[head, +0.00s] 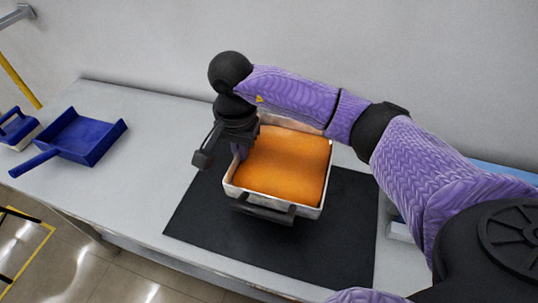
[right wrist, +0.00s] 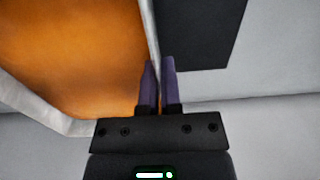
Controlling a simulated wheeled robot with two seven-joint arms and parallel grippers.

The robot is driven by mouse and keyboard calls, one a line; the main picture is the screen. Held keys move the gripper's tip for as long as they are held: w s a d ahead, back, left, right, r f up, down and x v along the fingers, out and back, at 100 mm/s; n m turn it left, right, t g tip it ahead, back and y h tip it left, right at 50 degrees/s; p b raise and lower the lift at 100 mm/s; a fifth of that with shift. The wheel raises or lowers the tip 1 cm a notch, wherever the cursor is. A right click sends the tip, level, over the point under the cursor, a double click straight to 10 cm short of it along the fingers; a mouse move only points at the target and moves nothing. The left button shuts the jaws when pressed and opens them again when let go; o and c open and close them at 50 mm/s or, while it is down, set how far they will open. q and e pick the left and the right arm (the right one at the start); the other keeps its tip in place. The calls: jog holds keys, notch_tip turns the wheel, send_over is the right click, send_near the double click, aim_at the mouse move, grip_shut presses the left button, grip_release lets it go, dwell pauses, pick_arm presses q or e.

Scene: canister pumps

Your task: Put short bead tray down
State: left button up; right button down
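The short bead tray (head: 274,195) is a pale, shallow tray full of orange beads (head: 285,165), with a dark handle on its near side. It appears level over the black mat (head: 210,225); I cannot tell whether it touches the mat. My right gripper (head: 240,151) points down at the tray's left wall. In the right wrist view, its two purple fingers (right wrist: 159,68) are close together with the thin tray wall (right wrist: 150,35) between them, and the orange beads (right wrist: 70,50) lie to the left. My left gripper is not in view.
A blue dustpan (head: 85,137) and a blue-handled brush (head: 18,128) lie at the left of the grey table (head: 150,125). The wall stands behind. The table between dustpan and mat is clear. A blue item (head: 505,173) shows partly behind my right arm.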

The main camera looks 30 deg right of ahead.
jog(key=f+b, duration=0.1)
jog(key=f, duration=0.2)
jog(key=f+b, duration=0.1)
jog(key=f, duration=0.2)
jog(key=f+b, duration=0.1)
jog(key=f, duration=0.2)
jog(key=shift+s+a+f, duration=0.1)
jog(key=shift+s+f, duration=0.15)
jog(key=shift+f, duration=0.15)
jog(key=shift+r, duration=0.15)
jog(key=c, duration=1.2)
grip_release()
jog(key=o, duration=0.4)
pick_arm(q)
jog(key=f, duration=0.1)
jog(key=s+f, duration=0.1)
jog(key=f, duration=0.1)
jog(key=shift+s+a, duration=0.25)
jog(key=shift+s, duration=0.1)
